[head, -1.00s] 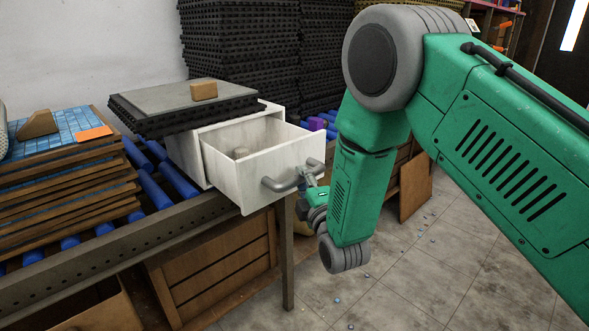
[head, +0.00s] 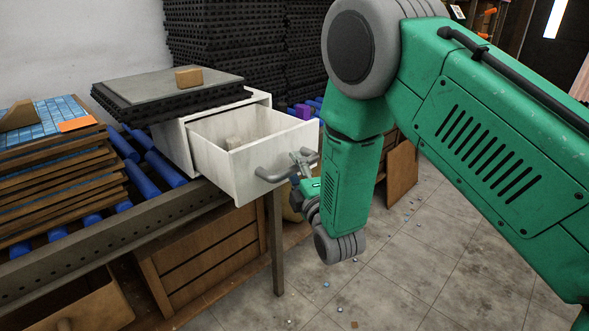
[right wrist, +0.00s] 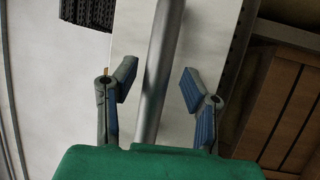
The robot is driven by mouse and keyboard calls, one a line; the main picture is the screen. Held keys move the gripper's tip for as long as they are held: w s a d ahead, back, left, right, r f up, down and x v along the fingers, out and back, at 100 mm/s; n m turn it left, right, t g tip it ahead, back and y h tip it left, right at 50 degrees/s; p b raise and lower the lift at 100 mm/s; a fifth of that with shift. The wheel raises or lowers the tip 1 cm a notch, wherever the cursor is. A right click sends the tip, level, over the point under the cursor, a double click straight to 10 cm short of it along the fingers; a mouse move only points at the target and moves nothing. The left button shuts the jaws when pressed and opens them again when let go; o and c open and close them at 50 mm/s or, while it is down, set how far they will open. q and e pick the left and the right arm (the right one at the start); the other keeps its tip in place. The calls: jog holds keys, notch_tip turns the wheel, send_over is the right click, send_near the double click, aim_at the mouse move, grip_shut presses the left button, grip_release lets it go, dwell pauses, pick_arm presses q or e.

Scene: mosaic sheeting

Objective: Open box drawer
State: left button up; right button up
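The white box (head: 172,148) stands on the roller table. A grey bar handle (head: 268,175) is on the drawer front. My right gripper (head: 301,163) is at the handle, partly hidden by my arm. In the right wrist view, the handle bar (right wrist: 160,75) runs between the spread fingers of my right gripper (right wrist: 160,90), with gaps on both sides. My left gripper is not in view.
Black textured mats and a grey slab (head: 150,92) with a tan block (head: 188,77) lie on top of the box. Blue-tiled trays (head: 60,165) are stacked at left on the roller table (head: 130,220). The tiled floor (head: 410,270) at right is largely clear.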

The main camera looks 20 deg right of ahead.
jog(key=shift+s, duration=0.1)
jog(key=shift+s, duration=0.3)
jog(key=s+f, duration=0.2)
jog(key=s, duration=0.9)
jog(key=shift+a, duration=0.3)
jog(key=shift+f, duration=0.1)
jog(key=s+d+f+m+g+p, duration=0.1)
jog(key=s+f+m+g, duration=0.45)
jog(key=f, duration=0.35)
jog(key=s+d+f+m+g+p, duration=0.1)
jog(key=s+f+m+g, duration=0.4)
jog(key=f, duration=0.4)
jog(key=s+f+m+g, duration=0.2)
jog(key=s+g, duration=0.2)
jog(key=s, duration=0.5)
jog(key=s+f+m+g+y+p, duration=0.1)
jog(key=s+f+m+g, duration=0.2)
jog(key=s, duration=0.6)
jog(key=shift+f+g, duration=0.3)
jog(key=shift+g, duration=0.65)
